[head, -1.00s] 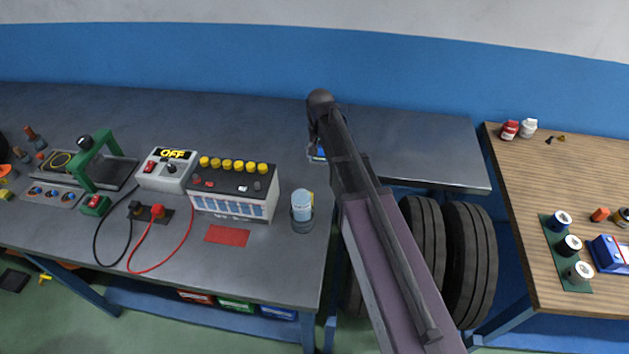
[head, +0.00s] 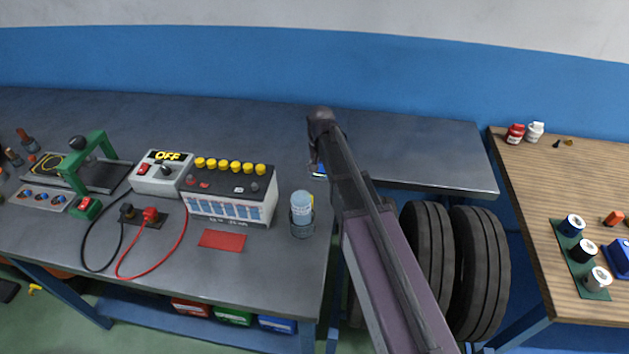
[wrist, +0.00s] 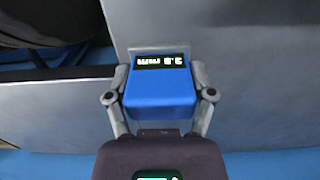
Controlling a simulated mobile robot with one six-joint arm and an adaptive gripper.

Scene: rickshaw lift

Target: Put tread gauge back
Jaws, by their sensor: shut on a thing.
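The blue tread gauge (wrist: 160,93) with a black display strip sits between the fingers of my gripper (wrist: 163,82) in the wrist view. The fingers press on its left and right sides, and the display faces the camera. In the head view only a small blue bit of the gauge (head: 319,170) shows beside my arm, near the right end of the grey workbench. My arm hides the rest of it and most of the gripper. A grey metal surface (wrist: 258,90) lies behind the gauge; I cannot tell whether they touch.
A blue canister in a holder (head: 302,213), a battery (head: 228,203) and a red mat (head: 222,240) are on the bench left of my arm. Tyres (head: 480,265) stand below the narrower grey bench (head: 430,155). A wooden table (head: 530,200) with jars and spools is at right.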

